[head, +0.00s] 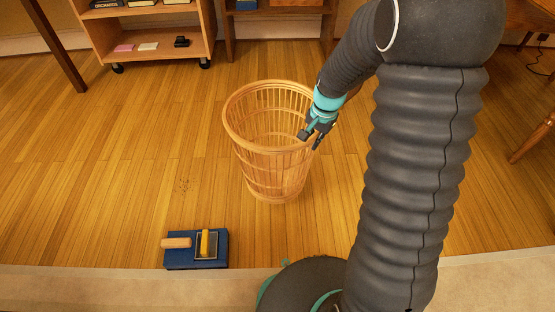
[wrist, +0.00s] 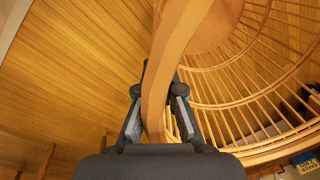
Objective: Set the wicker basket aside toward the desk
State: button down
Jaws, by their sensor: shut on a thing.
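The wicker basket (head: 270,172) is a tall, open, slatted basket standing upright on the wooden floor in the middle of the head view. It looks empty. My gripper (head: 317,138) is at the right side of its rim, shut on it. In the wrist view the basket's curved rim (wrist: 172,62) runs between the two fingers of my gripper (wrist: 160,98), with the slats to the right. A wooden desk (head: 530,14) shows only in part at the upper right. My arm hides part of the floor between basket and desk.
A blue box (head: 222,262) with a wooden-handled brush and a yellow-handled tool lies at the floor's front edge. A wheeled shelf (head: 150,45) stands at the back. The floor (head: 90,150) at left is clear.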

jog(key=w+a+f+b, duration=0.1)
jog(key=w+a+f, duration=0.4)
jog(key=a+f, duration=0.2)
jog(key=shift+a+f, duration=0.15)
jog(key=shift+f, duration=0.95)
jog(key=shift+f+b, duration=0.1)
jog(key=shift+b, duration=0.2)
jog(key=c, duration=1.3)
grip_release()
jog(key=shift+f, duration=0.1)
